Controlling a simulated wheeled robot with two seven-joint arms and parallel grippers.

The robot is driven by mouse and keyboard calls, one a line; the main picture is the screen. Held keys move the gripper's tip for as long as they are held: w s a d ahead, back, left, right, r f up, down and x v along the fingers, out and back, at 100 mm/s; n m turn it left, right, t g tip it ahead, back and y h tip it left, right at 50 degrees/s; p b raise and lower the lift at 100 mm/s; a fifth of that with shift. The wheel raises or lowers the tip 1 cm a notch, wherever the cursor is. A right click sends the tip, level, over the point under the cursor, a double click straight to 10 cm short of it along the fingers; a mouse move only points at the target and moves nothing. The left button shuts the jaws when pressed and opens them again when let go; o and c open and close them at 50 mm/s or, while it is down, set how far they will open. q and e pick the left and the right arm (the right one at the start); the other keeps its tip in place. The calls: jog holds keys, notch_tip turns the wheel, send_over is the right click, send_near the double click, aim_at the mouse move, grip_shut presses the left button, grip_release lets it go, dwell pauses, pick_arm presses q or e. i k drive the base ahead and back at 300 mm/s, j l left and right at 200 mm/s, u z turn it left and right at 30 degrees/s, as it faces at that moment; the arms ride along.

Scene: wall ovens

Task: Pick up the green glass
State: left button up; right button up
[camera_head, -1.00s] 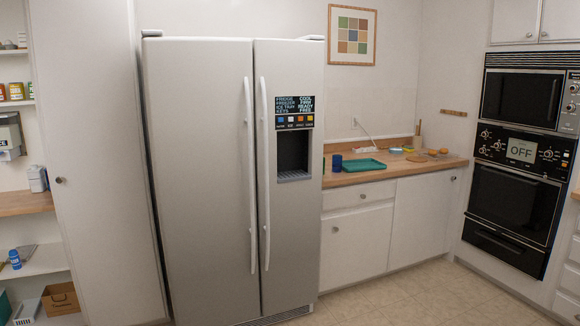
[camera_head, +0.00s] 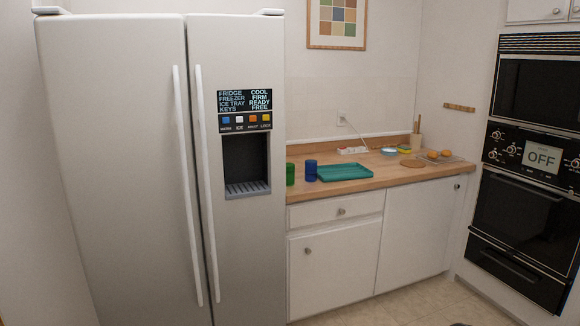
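A green glass (camera_head: 290,174) stands upright on the wooden counter (camera_head: 375,182), at its left end right beside the fridge. A blue glass (camera_head: 311,170) stands just to its right. A teal tray (camera_head: 345,172) lies to the right of the blue glass. The fridge's edge is close to the green glass on its left. Neither of my grippers is in view.
The large fridge (camera_head: 115,150) fills the left side. Farther right on the counter are a round wooden board (camera_head: 412,163), a power strip (camera_head: 352,150) and a tray with orange items (camera_head: 437,156). Wall ovens (camera_head: 520,190) stand at the right. Some floor shows below the cabinets.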

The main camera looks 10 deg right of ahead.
aim_at(290, 168)
jog(key=i+l, duration=1)
jog(key=l, duration=0.15)
